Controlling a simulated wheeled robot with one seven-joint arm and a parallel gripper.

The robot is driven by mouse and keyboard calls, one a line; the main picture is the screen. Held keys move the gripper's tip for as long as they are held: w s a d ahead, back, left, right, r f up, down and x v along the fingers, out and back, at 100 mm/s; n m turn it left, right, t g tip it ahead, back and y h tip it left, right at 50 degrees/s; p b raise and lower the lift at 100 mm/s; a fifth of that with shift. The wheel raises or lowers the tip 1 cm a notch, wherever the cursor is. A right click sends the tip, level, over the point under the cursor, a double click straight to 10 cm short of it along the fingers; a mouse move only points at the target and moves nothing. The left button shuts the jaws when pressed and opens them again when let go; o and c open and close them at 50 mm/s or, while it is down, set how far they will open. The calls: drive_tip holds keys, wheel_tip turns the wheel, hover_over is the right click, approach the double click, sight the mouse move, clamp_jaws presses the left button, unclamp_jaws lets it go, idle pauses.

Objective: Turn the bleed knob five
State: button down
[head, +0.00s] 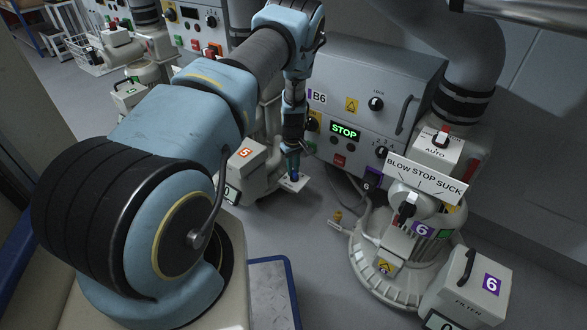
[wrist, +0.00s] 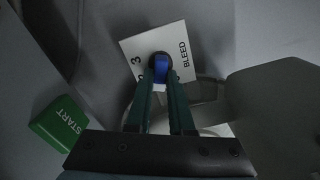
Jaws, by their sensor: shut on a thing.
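The blue bleed knob (wrist: 161,66) sits on a tilted white plate (wrist: 134,45) that reads BLEED and carries a mark like a 3. The fingers of my gripper (wrist: 160,80) reach over the plate and are shut on the knob, one finger on each side. In the head view, my gripper (head: 293,160) points down at the same small blue knob (head: 295,176) on its white plate (head: 292,185). This stands beside the machine with the orange 5 label (head: 246,153). My fingers hide part of the knob and plate.
A green START button (wrist: 60,124) lies left of the plate in the wrist view. Blower 6, with its BLOW STOP SUCK sign (head: 425,177) and filter box (head: 470,287), stands at the right. The B6 control panel (head: 350,85) is behind my gripper. Some floor between is clear.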

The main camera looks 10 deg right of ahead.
idle(0.4)
drive_tip(key=c, duration=0.8)
unclamp_jaws()
